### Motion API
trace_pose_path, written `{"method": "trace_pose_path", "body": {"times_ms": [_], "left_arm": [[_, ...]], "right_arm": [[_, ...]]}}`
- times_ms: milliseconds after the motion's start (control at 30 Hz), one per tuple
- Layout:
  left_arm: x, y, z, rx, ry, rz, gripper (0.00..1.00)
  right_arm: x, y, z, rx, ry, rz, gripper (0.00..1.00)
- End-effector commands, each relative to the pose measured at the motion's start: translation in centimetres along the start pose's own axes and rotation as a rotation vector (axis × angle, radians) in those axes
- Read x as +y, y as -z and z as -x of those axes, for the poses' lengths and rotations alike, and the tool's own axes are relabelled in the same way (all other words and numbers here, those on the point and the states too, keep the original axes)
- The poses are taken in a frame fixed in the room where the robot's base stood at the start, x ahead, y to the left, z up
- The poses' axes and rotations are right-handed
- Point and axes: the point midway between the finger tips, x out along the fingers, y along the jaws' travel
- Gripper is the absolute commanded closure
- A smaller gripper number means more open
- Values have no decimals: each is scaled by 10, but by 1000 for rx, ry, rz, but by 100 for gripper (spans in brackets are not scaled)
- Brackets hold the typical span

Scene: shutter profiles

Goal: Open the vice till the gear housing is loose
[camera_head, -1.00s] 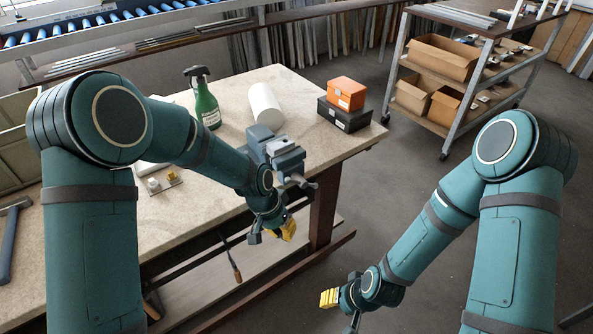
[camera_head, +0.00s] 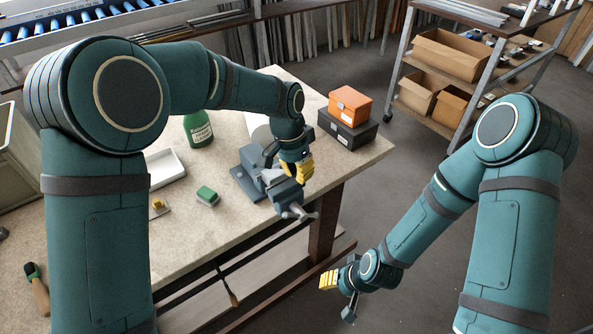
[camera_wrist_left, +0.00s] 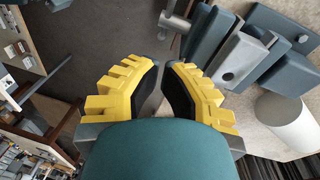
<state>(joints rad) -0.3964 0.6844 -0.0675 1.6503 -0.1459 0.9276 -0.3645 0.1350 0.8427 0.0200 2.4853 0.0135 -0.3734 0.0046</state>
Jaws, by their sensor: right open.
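The blue-grey vice (camera_head: 247,178) is fixed near the right front corner of the bench. Its bar handle (camera_head: 299,211) shows at the front, beyond the bench edge. A light grey metal piece, seemingly the gear housing (camera_wrist_left: 238,60), sits between the vice jaws; my left arm and gripper partly hide it in the head view. My left gripper (camera_head: 298,169) hangs over the front part of the vice, above the handle. In the left wrist view its yellow fingers show close together with nothing seen between them. My right gripper (camera_head: 329,282) is open and empty, low in front of the bench.
A white cylinder (camera_wrist_left: 288,122) stands near the vice. An orange box (camera_head: 350,103) rests on a black box (camera_head: 346,132) behind it.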

Motion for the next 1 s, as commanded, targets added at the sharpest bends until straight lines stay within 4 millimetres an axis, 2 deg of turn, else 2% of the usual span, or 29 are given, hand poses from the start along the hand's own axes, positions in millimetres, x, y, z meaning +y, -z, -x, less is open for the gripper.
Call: {"method": "trace_pose_path", "body": {"times_ms": [33, 367, 600, 1000], "left_arm": [[0, -1, -12, -6, -2, 0, 100], [0, -1, -76, -5, -2, 0, 100], [0, -24, -94, -2, -1, 1, 100], [0, -29, -99, -1, 0, 1, 100]], "right_arm": [[0, 0, -1, 0, 0, 0, 53], [2, 0, -6, 0, -1, 0, 53], [2, 0, -6, 0, -1, 0, 53], [2, 0, -6, 0, -1, 0, 53]]}}
